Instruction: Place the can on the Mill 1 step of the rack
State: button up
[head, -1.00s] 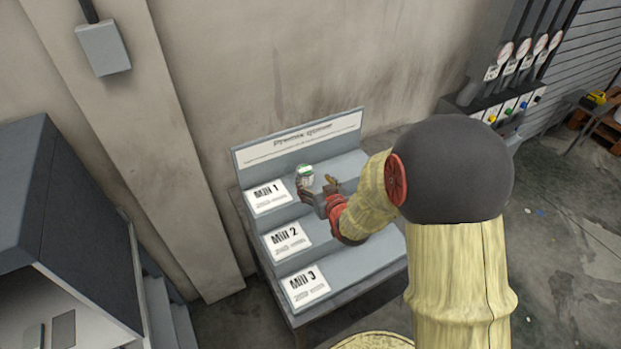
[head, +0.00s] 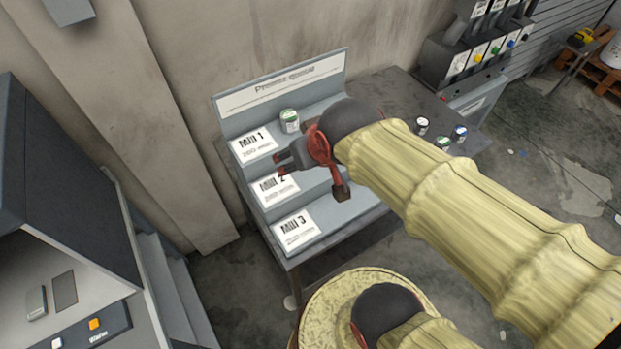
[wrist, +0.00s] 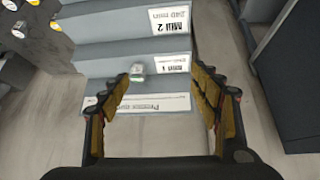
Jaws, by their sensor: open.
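The can (head: 289,121), white with a green top, stands upright on the top step of the rack, just right of the Mill 1 label (head: 254,146). The stepped grey rack (head: 350,205) has Mill 1 at the top, Mill 2 in the middle and Mill 3 at the bottom. My gripper (head: 279,160) is left of my wrist, in front of the can and apart from it. In the wrist view the can (wrist: 137,69) sits on its step between the open, empty fingers (wrist: 160,100), beyond their tips.
Several other cans (head: 443,143) stand on the table (head: 405,95) to the right of the rack. A grey machine (head: 70,190) stands at the left. A concrete wall is behind the rack.

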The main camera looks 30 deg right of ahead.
jog(key=s+a+r+g, duration=0.1)
jog(key=s+a, duration=0.1)
jog(key=s, duration=0.5)
jog(key=shift+s+a+r+y, duration=0.2)
jog(key=shift+s+y, duration=0.05)
jog(key=shift+y, duration=0.05)
